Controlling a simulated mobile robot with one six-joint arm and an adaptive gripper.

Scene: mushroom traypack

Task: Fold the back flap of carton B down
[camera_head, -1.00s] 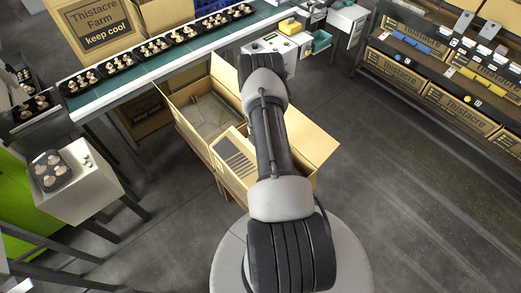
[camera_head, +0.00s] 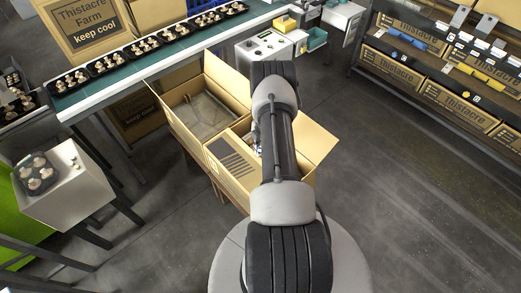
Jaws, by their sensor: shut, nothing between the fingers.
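Open brown cartons stand in the middle, partly behind my arm. The left one (camera_head: 163,113) has its inside showing, with a tall panel at its back and a flap at its left. A nearer carton part (camera_head: 221,174) carries a panel with dark printed stripes. A tan flap (camera_head: 316,139) sticks out to the right of my arm. I cannot read which is carton B, and my arm hides part of the back edges. A small pale metallic piece of my gripper (camera_head: 258,149) shows beside my arm, over the nearer carton; it is shut and empty. Its contact with any flap is hidden.
A conveyor (camera_head: 150,63) with several mushroom trays runs behind the cartons. A grey machine (camera_head: 268,46) stands at the back. A pale box stand (camera_head: 75,200) with a mushroom tray is at left. Shelves (camera_head: 455,75) stand at right. The floor (camera_head: 400,190) between is clear.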

